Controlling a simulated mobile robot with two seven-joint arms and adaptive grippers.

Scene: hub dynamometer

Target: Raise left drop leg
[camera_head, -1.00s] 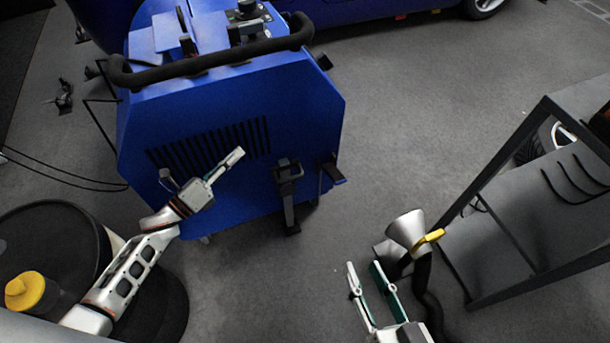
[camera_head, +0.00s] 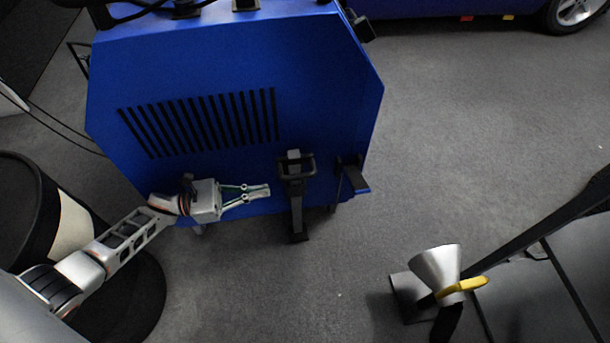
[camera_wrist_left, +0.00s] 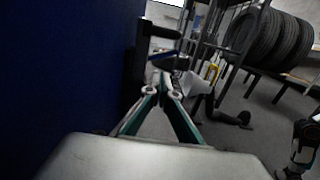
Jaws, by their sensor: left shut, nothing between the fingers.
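The blue dynamometer cart (camera_head: 320,90) stands ahead, its slatted front panel facing me. A black drop leg (camera_head: 297,205) with a loop handle at its top stands upright against the lower front, its foot near the floor. My left gripper (camera_head: 268,190) is shut and empty. Its fingertips point right, just left of this leg's upper part; I cannot tell whether they touch. In the left wrist view the closed fingertips (camera_wrist_left: 160,80) are beside the black leg (camera_wrist_left: 135,75) and the blue panel. My right gripper is out of view.
A black bracket with a pedal-like plate (camera_head: 354,180) is right of the leg. A black drum (camera_head: 25,215) stands at left under my arm. A metal funnel with a yellow handle (camera_head: 437,268) and a dark frame are at lower right. Grey floor between is clear.

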